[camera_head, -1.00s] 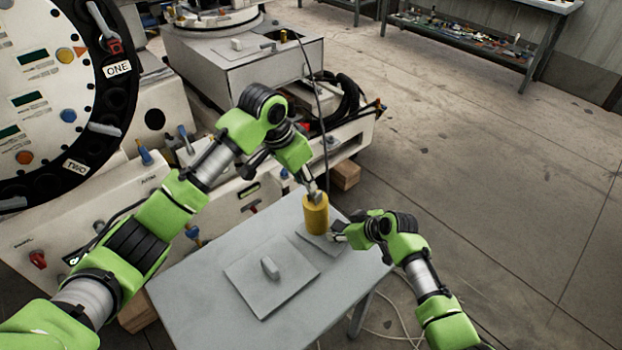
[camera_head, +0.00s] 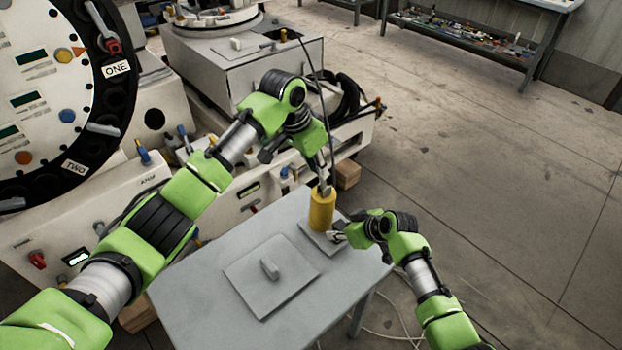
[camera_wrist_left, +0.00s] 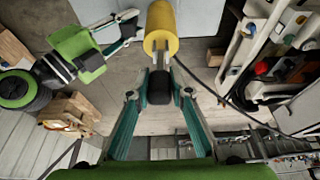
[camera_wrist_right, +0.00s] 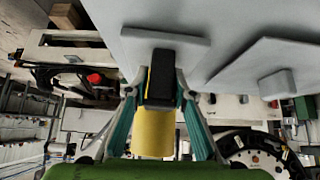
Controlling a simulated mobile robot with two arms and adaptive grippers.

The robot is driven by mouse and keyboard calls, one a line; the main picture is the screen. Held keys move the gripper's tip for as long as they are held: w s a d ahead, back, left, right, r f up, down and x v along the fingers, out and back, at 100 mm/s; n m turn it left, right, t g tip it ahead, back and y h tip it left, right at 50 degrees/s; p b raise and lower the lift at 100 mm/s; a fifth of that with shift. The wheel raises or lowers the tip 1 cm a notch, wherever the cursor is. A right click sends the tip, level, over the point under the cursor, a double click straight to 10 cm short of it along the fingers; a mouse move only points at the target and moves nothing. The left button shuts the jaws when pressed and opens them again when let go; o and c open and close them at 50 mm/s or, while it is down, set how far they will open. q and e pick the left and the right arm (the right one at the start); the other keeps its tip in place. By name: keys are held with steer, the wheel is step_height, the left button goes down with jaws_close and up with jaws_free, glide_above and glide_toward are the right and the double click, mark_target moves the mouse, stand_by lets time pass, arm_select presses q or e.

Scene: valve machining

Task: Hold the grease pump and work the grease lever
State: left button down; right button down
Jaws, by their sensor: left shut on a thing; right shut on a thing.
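The grease pump (camera_head: 321,211) is a yellow cylinder standing on a small grey plate (camera_head: 316,241) at the table's far right corner. It also shows in the left wrist view (camera_wrist_left: 161,28) and the right wrist view (camera_wrist_right: 154,133). My left gripper (camera_head: 325,188) is above the pump, shut on the grey grease lever (camera_wrist_left: 163,58) at its top. The lever is largely hidden between the dark finger pads. My right gripper (camera_head: 339,237) is low at the pump's right side, shut on the pump. Its exact grip is hidden behind dark pads.
A grey table (camera_head: 203,281) carries a flat square plate (camera_head: 252,285) with a small upright handle (camera_head: 269,268), left of the pump. A white machine (camera_head: 225,205) with valves and cables stands behind. Open floor (camera_head: 500,180) lies to the right.

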arm_select(q)
steer(key=shift+w+d+r, duration=0.3)
steer(key=shift+w+d, duration=0.1)
steer(key=shift+d, duration=0.1)
steer(key=shift+w+d+r, duration=0.25)
steer(key=shift+w+d, duration=0.1)
steer(key=shift+d, duration=0.1)
steer(key=c, duration=1.7)
jaws_free()
steer(key=shift+s+a, duration=0.1)
steer(key=shift+a+f, duration=0.1)
steer(key=shift+w+d+r, duration=0.25)
steer(key=shift+w+r, duration=0.05)
steer(key=shift+r, duration=0.75)
steer(key=shift+w+d+r, duration=0.3)
steer(key=shift+r, duration=0.75)
steer(key=shift+w+d+r, duration=0.25)
steer(key=shift+w+r, duration=0.05)
steer(key=shift+r, duration=0.75)
steer(key=shift+r, duration=0.15)
steer(key=v, duration=1.1)
steer(key=shift+s+a+r, duration=0.1)
steer(key=shift+a+r, duration=0.1)
steer(key=shift+r, duration=0.1)
